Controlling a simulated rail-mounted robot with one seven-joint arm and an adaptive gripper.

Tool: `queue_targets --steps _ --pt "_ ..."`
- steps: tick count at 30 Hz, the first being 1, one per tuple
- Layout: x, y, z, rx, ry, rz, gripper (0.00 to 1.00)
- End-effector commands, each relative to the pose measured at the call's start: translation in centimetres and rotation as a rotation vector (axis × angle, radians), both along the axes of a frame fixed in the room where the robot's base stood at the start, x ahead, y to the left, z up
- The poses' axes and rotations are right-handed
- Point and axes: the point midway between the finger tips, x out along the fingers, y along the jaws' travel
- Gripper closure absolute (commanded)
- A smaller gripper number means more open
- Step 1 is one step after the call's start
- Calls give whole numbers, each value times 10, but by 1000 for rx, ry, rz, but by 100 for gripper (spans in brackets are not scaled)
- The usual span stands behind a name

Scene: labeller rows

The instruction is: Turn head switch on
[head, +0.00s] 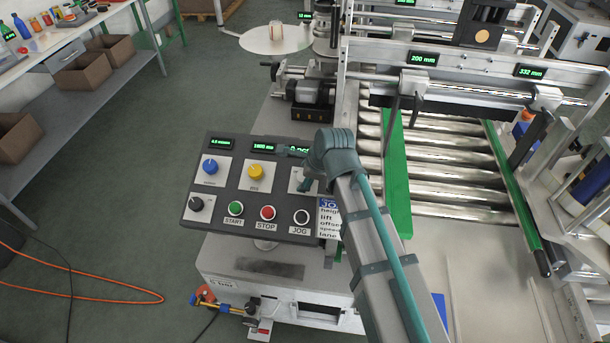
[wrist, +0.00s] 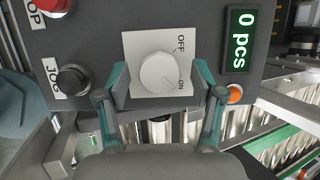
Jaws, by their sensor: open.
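A white round knob (wrist: 159,72) sits on a white plate (wrist: 137,45) marked OFF and ON in the wrist view. A faint mark shows at the knob's edge near ON, but I cannot tell its setting surely. No name "head" is readable on it. My gripper (wrist: 161,88) is open, with one finger on each side of the knob; I cannot tell whether they touch it. In the head view my gripper (head: 306,172) is over the right part of the control panel (head: 188,217) and hides most of this plate.
The panel has a blue knob (head: 210,166), a yellow knob (head: 255,171), a dark knob (head: 196,204), and START (head: 236,208), STOP (head: 267,213) and JOG (head: 301,217) buttons. A "0 pcs" display (wrist: 240,40) and an orange button (wrist: 235,93) are close to the right finger.

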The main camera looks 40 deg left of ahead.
Motion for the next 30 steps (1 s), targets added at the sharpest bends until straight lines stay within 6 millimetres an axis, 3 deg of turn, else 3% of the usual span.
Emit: queue_targets --steps 5,21,30 --pt "-3 -8 15 2 -1 0 33" --pt "-15 -48 94 2 -2 -1 33" --pt "-17 -54 105 1 0 -1 33"
